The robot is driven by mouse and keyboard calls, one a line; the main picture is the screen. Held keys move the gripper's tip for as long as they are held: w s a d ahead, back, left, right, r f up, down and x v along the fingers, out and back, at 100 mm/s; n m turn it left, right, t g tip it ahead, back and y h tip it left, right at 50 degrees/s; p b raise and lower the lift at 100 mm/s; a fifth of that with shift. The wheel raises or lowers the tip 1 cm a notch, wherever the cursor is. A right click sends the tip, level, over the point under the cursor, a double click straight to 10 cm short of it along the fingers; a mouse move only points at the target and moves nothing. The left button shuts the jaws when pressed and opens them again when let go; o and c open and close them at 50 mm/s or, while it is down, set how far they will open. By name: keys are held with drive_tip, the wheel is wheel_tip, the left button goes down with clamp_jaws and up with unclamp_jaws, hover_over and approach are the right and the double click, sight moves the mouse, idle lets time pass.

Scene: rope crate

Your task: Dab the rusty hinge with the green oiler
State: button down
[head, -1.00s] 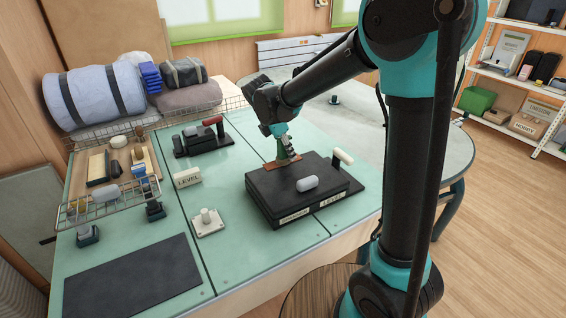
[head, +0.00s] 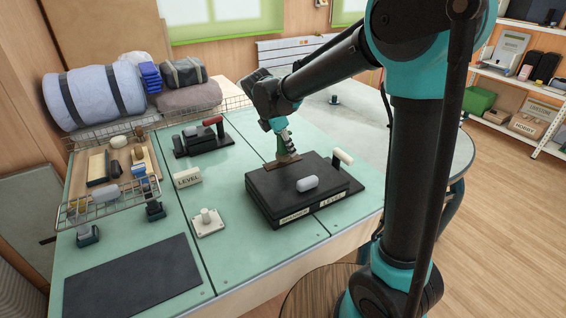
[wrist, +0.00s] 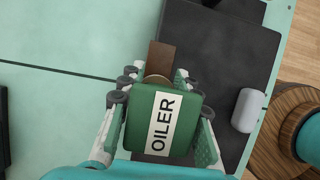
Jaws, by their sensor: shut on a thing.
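My gripper (head: 281,139) is shut on the green oiler (head: 282,153). In the wrist view, the oiler (wrist: 145,125) shows between the fingers (wrist: 155,82), with a white label reading OILER. The rusty brown hinge (head: 286,160) lies at the left back edge of the black stepped block on the table. The held oiler is right over the hinge in the head view. In the wrist view, the brown hinge (wrist: 160,57) shows just beyond the oiler. The oiler's tip is hidden, so I cannot tell whether it touches the hinge.
A wire basket (head: 105,203) is at far left.

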drive_tip(key=shift+r, duration=2.55)
drive_tip(key=shift+s+d, duration=0.1)
